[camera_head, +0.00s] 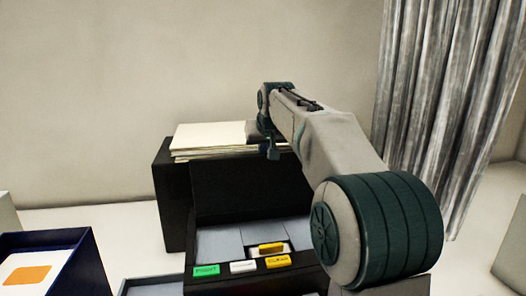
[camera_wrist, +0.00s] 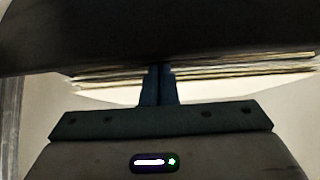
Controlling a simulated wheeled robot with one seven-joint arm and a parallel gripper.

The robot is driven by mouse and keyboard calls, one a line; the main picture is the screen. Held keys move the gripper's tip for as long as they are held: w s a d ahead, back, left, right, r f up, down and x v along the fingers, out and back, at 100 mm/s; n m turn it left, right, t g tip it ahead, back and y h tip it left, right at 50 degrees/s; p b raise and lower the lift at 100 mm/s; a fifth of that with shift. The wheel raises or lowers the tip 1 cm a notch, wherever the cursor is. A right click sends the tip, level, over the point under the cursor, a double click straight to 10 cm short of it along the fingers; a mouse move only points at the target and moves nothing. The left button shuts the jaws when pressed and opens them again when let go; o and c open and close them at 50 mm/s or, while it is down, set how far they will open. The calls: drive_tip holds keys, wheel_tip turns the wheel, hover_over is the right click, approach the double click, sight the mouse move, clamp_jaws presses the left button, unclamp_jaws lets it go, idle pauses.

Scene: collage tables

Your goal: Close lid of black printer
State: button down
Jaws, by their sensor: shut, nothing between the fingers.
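The black printer (camera_head: 306,279) stands in the lower middle of the head view, with a grey top surface and green, white and yellow labelled blocks along its front. Its black lid (camera_head: 245,190) is raised, standing steeply at the back. My gripper (camera_head: 271,153) is at the lid's upper edge, pointing down; I cannot tell whether it touches. In the wrist view my gripper's fingers (camera_wrist: 158,72) are together and hold nothing. A dark surface (camera_wrist: 150,35), probably the lid, fills the top of that view. My arm hides the printer's right side.
A stack of papers (camera_head: 210,137) lies on a black box (camera_head: 173,205) behind the lid; papers also show in the wrist view (camera_wrist: 220,82). A dark blue tray (camera_head: 88,262) with an orange-marked card is at lower left. A grey curtain (camera_head: 450,90) hangs at right.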

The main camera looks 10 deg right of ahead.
sight(266, 166)
drive_tip(key=shift+s+f+b, duration=0.1)
drive_tip(key=shift+s+b, duration=0.15)
drive_tip(key=shift+b, duration=0.3)
drive_tip(key=s+t+b, duration=0.1)
drive_tip(key=s+b, duration=0.1)
drive_tip(key=b, duration=0.3)
drive_tip(key=s+f+t+b, duration=0.1)
drive_tip(key=s+b, duration=0.1)
drive_tip(key=b, duration=0.3)
drive_tip(key=s+f+t+b, duration=0.1)
drive_tip(key=s+t+b, duration=0.1)
drive_tip(key=b, duration=0.3)
drive_tip(key=shift+s+f+b, duration=0.2)
drive_tip(key=shift+s+b, duration=0.15)
drive_tip(key=shift+s, duration=0.05)
drive_tip(key=s+f+t+b, duration=0.5)
drive_tip(key=s+f+b, duration=0.6)
drive_tip(key=b, duration=1.5)
drive_tip(key=shift+f+t, duration=0.15)
drive_tip(key=shift+t, duration=0.25)
drive_tip(key=shift+s, duration=0.1)
